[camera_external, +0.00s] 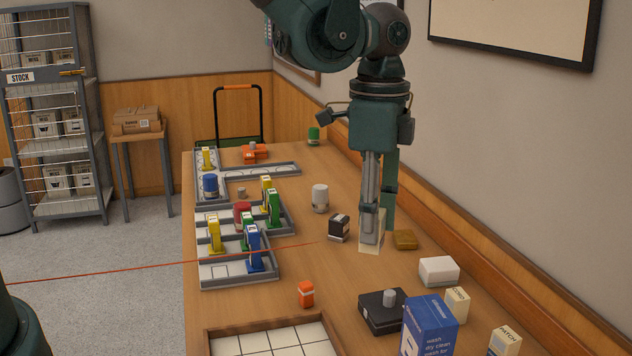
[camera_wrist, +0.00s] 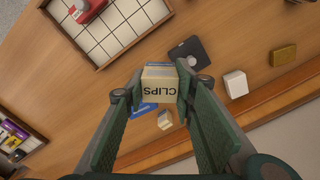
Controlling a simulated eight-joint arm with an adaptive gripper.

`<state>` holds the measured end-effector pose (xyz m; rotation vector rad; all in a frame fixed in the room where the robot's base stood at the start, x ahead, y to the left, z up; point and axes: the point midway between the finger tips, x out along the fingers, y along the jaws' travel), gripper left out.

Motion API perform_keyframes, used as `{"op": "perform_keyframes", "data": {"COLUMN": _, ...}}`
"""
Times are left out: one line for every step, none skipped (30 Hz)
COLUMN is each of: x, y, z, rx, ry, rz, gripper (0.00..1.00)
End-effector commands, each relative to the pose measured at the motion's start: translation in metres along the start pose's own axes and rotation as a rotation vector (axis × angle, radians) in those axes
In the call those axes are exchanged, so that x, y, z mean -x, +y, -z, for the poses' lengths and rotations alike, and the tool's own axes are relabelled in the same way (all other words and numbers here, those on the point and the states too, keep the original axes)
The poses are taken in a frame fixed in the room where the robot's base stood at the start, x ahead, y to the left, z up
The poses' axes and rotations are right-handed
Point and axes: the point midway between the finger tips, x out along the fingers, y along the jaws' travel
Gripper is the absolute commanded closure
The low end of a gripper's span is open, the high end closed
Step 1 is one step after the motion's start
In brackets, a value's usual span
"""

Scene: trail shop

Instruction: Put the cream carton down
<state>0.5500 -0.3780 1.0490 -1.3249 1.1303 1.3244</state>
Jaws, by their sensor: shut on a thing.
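In the external view the carton (camera_external: 371,246) shows below my gripper (camera_external: 378,215), partly hidden by the near finger. My gripper is shut on it and points straight down over the right part of the wooden table (camera_external: 290,275). The carton looks upright and low over the table. I cannot tell whether its base touches the wood.
A dark box (camera_external: 339,228) stands left of the carton and a tan block (camera_external: 404,239) right of it. A white box (camera_external: 438,270), black box (camera_external: 381,313) and blue carton (camera_external: 429,328) lie nearer. A gridded tray (camera_external: 270,340) is in front.

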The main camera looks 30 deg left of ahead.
Motion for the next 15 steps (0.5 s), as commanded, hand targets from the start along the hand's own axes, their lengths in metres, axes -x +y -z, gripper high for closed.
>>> {"op": "perform_keyframes", "data": {"x": 0.007, "y": 0.005, "z": 0.014, "rx": -0.018, "ry": 0.000, "rz": 0.000, "gripper": 0.85}}
{"op": "perform_keyframes", "data": {"x": 0.009, "y": 0.007, "z": 0.021, "rx": -0.027, "ry": 0.000, "rz": 0.000, "gripper": 0.85}}
{"op": "perform_keyframes", "data": {"x": 0.012, "y": 0.011, "z": 0.030, "rx": -0.040, "ry": 0.000, "rz": 0.000, "gripper": 0.85}}
{"op": "perform_keyframes", "data": {"x": 0.014, "y": 0.014, "z": 0.037, "rx": -0.049, "ry": 0.000, "rz": 0.000, "gripper": 0.85}}
{"op": "perform_keyframes", "data": {"x": 0.017, "y": 0.016, "z": 0.044, "rx": -0.058, "ry": 0.000, "rz": 0.000, "gripper": 0.85}}
{"op": "perform_keyframes", "data": {"x": 0.019, "y": 0.020, "z": 0.053, "rx": -0.071, "ry": 0.000, "rz": 0.000, "gripper": 0.85}}
{"op": "perform_keyframes", "data": {"x": 0.021, "y": 0.023, "z": 0.059, "rx": -0.080, "ry": 0.000, "rz": 0.000, "gripper": 0.85}}
{"op": "perform_keyframes", "data": {"x": 0.023, "y": 0.026, "z": 0.066, "rx": -0.088, "ry": 0.000, "rz": 0.000, "gripper": 0.85}}
{"op": "perform_keyframes", "data": {"x": 0.025, "y": 0.030, "z": 0.074, "rx": -0.099, "ry": 0.000, "rz": 0.000, "gripper": 0.85}}
{"op": "perform_keyframes", "data": {"x": 0.027, "y": 0.033, "z": 0.079, "rx": -0.107, "ry": 0.000, "rz": 0.000, "gripper": 0.85}}
{"op": "perform_keyframes", "data": {"x": 0.029, "y": 0.035, "z": 0.084, "rx": -0.114, "ry": 0.000, "rz": 0.000, "gripper": 0.85}}
{"op": "perform_keyframes", "data": {"x": 0.030, "y": 0.039, "z": 0.091, "rx": -0.123, "ry": 0.000, "rz": 0.000, "gripper": 0.85}}
{"op": "perform_keyframes", "data": {"x": 0.032, "y": 0.041, "z": 0.095, "rx": -0.129, "ry": 0.000, "rz": 0.000, "gripper": 0.85}}
{"op": "perform_keyframes", "data": {"x": 0.033, "y": 0.043, "z": 0.099, "rx": -0.134, "ry": 0.000, "rz": 0.000, "gripper": 0.85}}
{"op": "perform_keyframes", "data": {"x": 0.034, "y": 0.045, "z": 0.104, "rx": -0.140, "ry": 0.000, "rz": 0.000, "gripper": 0.85}}
